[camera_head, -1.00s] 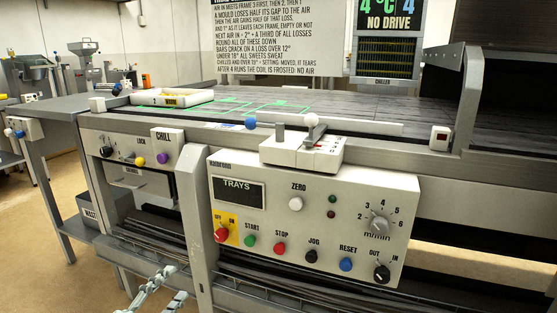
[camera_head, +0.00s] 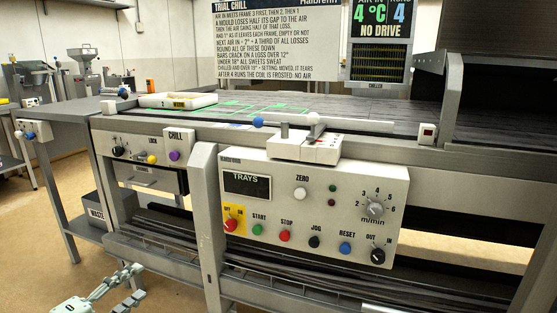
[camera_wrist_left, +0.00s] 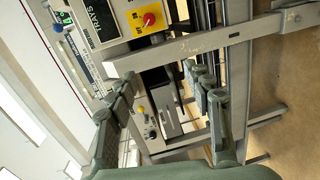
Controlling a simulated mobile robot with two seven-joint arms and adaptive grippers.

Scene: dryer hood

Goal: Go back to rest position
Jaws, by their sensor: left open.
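My left gripper (camera_head: 138,284) is at the bottom left of the head view, in front of the machine and low, below the level of its control panel. Its two green-grey fingers are spread with nothing between them. In the left wrist view the fingers of my left gripper (camera_wrist_left: 160,82) stand apart, and machine parts show between and behind them at a distance. The fingers appear clear of the machine frame. My right gripper is in neither view.
The control panel (camera_head: 310,205) faces me, with a red switch (camera_head: 231,224) and several buttons. Left of it are a drawer (camera_head: 150,178) and a waste bin (camera_head: 106,208). A white tray (camera_head: 178,101) lies on the belt. Open floor (camera_head: 45,220) is at the left.

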